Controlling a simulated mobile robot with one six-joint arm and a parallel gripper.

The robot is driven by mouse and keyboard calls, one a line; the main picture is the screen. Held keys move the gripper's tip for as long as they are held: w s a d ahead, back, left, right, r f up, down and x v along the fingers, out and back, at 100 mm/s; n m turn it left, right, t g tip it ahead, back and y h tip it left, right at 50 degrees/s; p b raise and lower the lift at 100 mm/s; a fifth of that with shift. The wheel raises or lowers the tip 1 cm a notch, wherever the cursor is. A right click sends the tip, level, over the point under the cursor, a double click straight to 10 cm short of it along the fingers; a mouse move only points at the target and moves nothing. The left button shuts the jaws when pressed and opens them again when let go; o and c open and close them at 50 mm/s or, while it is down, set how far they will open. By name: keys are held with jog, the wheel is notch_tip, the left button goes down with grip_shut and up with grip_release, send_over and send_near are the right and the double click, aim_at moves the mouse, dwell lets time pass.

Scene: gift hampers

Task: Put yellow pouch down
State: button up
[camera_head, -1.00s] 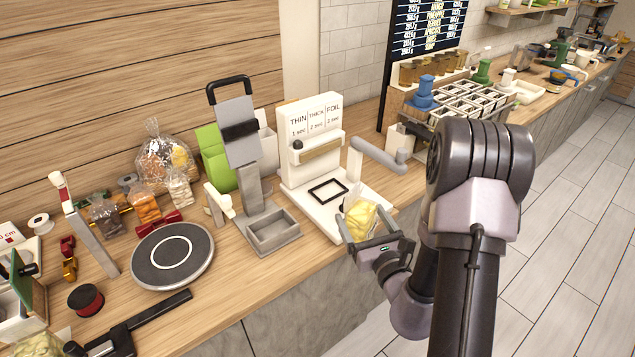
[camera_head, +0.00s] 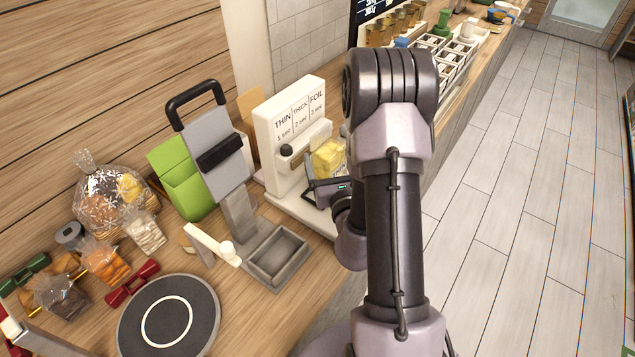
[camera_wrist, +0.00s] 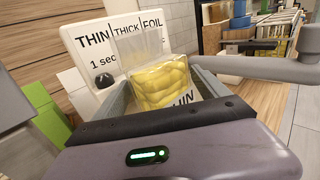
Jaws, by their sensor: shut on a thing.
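The yellow pouch (camera_head: 328,158) is a clear bag with yellow contents, held up in front of the white sealing machine (camera_head: 289,125). In the wrist view the pouch (camera_wrist: 160,82) stands upright between the two grey fingers, its clear top rising in front of the machine's THIN / THICK / FOIL panel (camera_wrist: 112,45). Dark lettering ending in "HIN" shows near its lower edge. My gripper (camera_head: 325,184) is shut on the pouch, over the machine's white base (camera_head: 297,209). My arm hides part of the pouch and base in the head view. I cannot tell whether the pouch touches the base.
Left of the machine stands a grey device with a black handle and an open tray (camera_head: 278,258). A grey lever (camera_wrist: 262,67) is close to the right finger.

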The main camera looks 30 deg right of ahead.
notch_tip(320, 180, down, 8)
jog(key=shift+w+r+b, duration=0.1)
jog(key=shift+r+b, duration=0.15)
jog(key=shift+b, duration=0.95)
jog(key=x, duration=0.4)
jog(key=shift+w+r+p, duration=0.1)
jog(key=shift+r+p, duration=0.05)
jog(key=shift+p, duration=0.25)
jog(key=shift+f+b, duration=0.45)
jog(key=shift+f, duration=0.3)
